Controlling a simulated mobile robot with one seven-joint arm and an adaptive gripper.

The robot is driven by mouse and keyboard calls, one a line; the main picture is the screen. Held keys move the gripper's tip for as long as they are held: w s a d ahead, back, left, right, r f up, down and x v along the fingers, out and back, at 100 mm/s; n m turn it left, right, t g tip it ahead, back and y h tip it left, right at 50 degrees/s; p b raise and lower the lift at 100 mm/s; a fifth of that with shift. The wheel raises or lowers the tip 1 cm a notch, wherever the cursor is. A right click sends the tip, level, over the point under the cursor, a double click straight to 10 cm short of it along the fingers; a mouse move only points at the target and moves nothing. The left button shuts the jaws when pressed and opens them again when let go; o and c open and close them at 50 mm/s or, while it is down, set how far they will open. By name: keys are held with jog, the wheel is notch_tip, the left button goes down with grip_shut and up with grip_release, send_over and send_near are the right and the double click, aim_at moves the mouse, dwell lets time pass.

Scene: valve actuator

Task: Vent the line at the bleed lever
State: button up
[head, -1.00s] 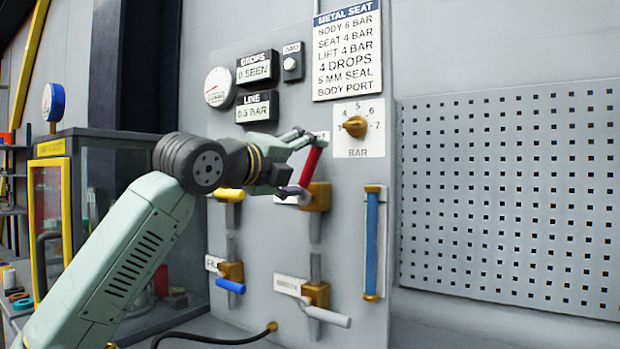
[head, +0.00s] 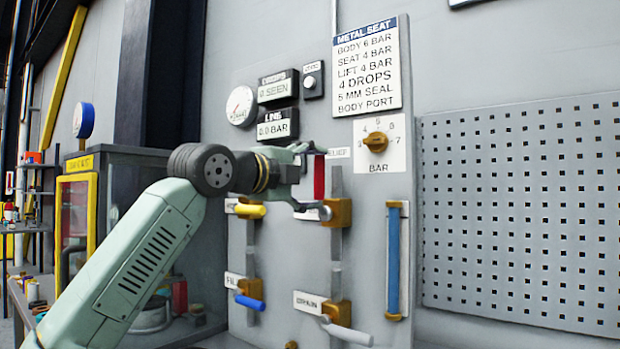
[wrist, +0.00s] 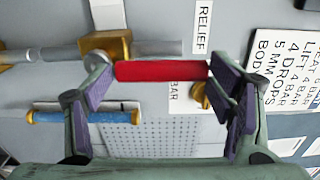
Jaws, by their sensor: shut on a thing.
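The red lever (head: 319,178) stands upright at the upper right valve, in front of its brass body (head: 341,212). The line display (head: 277,125) reads 0.0 BAR. The drops display (head: 278,90) reads 0 SEEN.
Yellow (head: 250,211), blue (head: 250,302) and white (head: 347,335) levers sit around on the same panel. A blue tube (head: 393,260) is to the right, below the brass dial (head: 376,142). A pegboard (head: 520,210) fills the right side.

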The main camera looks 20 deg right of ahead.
jog(key=shift+d+r, duration=0.2)
jog(key=shift+r, duration=0.15)
jog(key=o, duration=1.6)
jog(key=shift+d+f, duration=0.2)
jog(key=shift+d, duration=0.2)
jog(key=shift+o, duration=0.2)
jog(key=shift+s+a, duration=0.15)
jog(key=shift+a, duration=0.4)
jog(key=v, duration=1.1)
jog(key=shift+s, duration=0.1)
